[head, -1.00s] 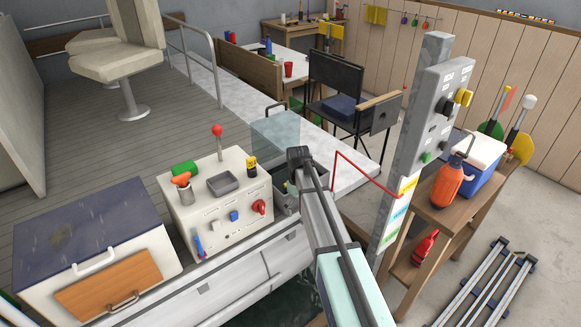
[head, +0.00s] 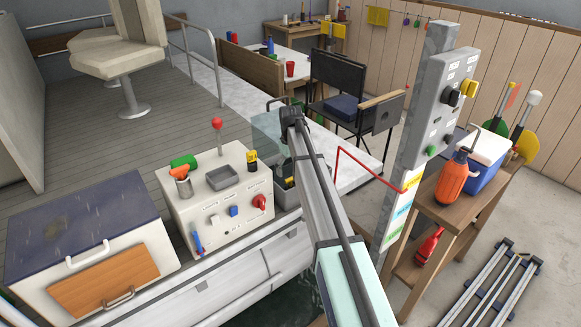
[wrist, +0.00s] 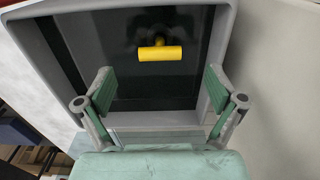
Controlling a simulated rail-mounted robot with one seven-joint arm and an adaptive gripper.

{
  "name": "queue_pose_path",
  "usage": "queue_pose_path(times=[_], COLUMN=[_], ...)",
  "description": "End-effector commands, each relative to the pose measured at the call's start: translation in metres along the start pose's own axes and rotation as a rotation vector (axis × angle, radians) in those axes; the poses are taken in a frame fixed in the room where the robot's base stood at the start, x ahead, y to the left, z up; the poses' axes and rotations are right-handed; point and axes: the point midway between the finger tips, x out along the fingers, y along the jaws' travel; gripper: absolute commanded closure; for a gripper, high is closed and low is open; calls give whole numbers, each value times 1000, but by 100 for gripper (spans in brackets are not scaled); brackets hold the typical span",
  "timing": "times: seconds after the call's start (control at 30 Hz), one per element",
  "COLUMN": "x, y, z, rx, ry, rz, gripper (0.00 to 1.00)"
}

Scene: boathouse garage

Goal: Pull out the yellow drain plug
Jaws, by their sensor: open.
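The yellow drain plug (wrist: 160,53) shows in the wrist view as a short yellow bar handle on a dark stem. It sits inside a grey-walled well (wrist: 227,35) with a dark, glossy floor. My gripper (wrist: 160,76) is open and empty, its two green-padded fingers spread wide at the near side of the well. The plug lies beyond the fingertips, roughly centred between them, with no finger touching it. In the head view the grey well (head: 283,184) is partly hidden behind my arm, and my gripper cannot be made out there.
A clear raised lid (head: 266,128) stands at the well. Left of it is a white console (head: 205,210) with a red-knobbed lever and switches. A grey post (head: 412,150) with a control box and a red bent rod (head: 365,168) stand to the right.

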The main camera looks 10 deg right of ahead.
Motion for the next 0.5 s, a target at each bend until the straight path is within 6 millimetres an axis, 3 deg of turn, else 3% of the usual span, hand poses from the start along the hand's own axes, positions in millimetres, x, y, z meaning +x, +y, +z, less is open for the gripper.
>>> queue_pose_path(times=[0.5], x=[49], y=[0], z=[0], rx=[0], ry=[0], rz=[0], gripper=[6])
